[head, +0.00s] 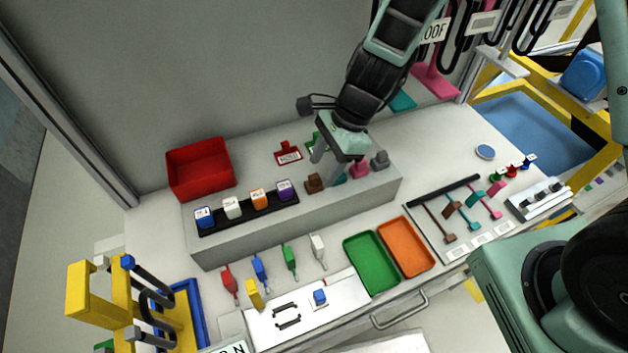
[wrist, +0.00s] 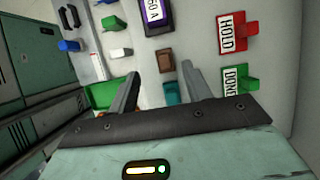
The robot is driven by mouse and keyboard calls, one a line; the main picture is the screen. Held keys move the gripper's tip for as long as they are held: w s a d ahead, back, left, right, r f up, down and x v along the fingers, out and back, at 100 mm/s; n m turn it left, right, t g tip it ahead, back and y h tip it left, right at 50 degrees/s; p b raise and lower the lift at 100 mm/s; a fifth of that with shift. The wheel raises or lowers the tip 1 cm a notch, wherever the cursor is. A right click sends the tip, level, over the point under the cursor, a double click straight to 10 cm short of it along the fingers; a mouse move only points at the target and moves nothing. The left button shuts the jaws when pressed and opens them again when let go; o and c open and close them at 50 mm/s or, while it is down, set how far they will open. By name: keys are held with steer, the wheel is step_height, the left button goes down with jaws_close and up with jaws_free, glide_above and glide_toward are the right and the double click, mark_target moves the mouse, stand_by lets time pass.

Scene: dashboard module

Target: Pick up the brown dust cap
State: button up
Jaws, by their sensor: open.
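The brown dust cap (head: 314,184) sits on the grey raised ledge (head: 300,215), left of my gripper's fingers in the head view. It also shows in the wrist view (wrist: 165,60), just beyond and between the two fingertips. My gripper (head: 326,166) is open and empty, pointing down over the ledge close to the cap. In the wrist view the open fingers (wrist: 160,74) stand apart, with the brown cap ahead and a teal cap (wrist: 172,93) between them. I cannot tell the exact height of the fingertips above the ledge.
A pink cap (head: 360,170) and a grey cap (head: 380,159) stand to the right on the ledge. A black rack with labelled blocks, including a purple one (head: 283,190), lies left. Behind are a red HOLD sign (head: 288,154) and a red bin (head: 200,168).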

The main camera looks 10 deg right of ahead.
mark_target(316, 176)
steer(key=shift+w+x, duration=0.15)
steer(key=shift+x, duration=1.15)
steer(key=shift+w+x, duration=0.2)
steer(key=shift+x, duration=1.1)
jaws_close()
